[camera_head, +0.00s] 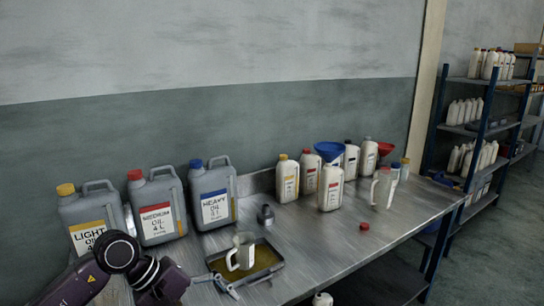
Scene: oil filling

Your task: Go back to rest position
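My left arm comes in at the lower left, and its gripper (226,284) is at the near left edge of a dark tray (266,274). Its fingers are small and partly merged with the tray edge, so I cannot tell their opening. A clear measuring jug (243,252) stands upright in the tray, which has yellowish oil in it. The gripper is apart from the jug. My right gripper is not in view.
Three grey oil cans, light (88,222), medium (157,207) and heavy (212,195), stand at the left. Several white bottles line the back. A loose red cap (364,227) and a second clear jug (382,188) are on the right. A shelf rack (480,130) stands beyond.

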